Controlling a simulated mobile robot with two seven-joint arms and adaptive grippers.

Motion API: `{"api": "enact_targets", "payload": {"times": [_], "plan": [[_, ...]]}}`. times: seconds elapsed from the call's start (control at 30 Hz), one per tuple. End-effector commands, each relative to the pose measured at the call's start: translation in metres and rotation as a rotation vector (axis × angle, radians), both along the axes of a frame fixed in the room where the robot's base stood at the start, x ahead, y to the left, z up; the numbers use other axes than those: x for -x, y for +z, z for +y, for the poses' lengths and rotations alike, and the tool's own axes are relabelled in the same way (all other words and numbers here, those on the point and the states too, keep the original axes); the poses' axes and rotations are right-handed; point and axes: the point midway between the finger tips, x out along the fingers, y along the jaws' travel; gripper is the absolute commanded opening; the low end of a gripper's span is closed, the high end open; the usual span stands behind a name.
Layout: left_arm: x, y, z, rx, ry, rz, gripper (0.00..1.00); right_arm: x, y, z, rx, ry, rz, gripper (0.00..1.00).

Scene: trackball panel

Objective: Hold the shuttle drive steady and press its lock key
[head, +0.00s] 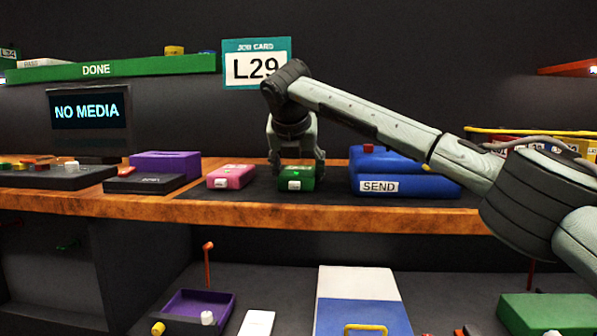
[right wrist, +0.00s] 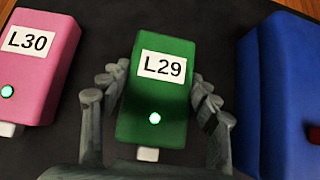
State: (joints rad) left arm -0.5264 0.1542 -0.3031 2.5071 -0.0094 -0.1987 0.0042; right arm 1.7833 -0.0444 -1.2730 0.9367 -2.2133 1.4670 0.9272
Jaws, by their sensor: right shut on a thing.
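The green drive labelled L29 (right wrist: 161,100) lies on a dark mat, and it also shows in the head view (head: 304,173). A lit green light is on its top and a white tab (right wrist: 147,155) sticks out of its near end. I cannot tell whether this tab is the lock key. My right gripper (head: 297,160) comes down from above, shut on the green drive, with its fingers along both long sides in the right wrist view (right wrist: 156,92). My left gripper is not in view.
A pink drive labelled L30 (right wrist: 40,60) lies left of the green one. A blue SEND box (head: 420,185) with a red part stands close on the right. A job card (head: 256,63) reads L29. A screen (head: 87,112) reads NO MEDIA. The wooden bench edge (head: 330,214) runs in front.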

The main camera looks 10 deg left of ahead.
Motion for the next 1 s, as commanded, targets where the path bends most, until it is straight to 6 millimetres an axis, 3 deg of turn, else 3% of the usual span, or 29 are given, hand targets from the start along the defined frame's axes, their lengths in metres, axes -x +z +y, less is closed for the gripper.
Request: {"api": "enact_targets", "payload": {"times": [0.4,1.0], "plan": [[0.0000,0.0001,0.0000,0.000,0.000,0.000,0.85,0.0001,0.0004,0.0000,0.000,0.000,0.000,0.39],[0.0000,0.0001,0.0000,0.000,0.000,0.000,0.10,0.0001,0.0006,0.0001,0.000,0.000,-0.001,0.39]]}}
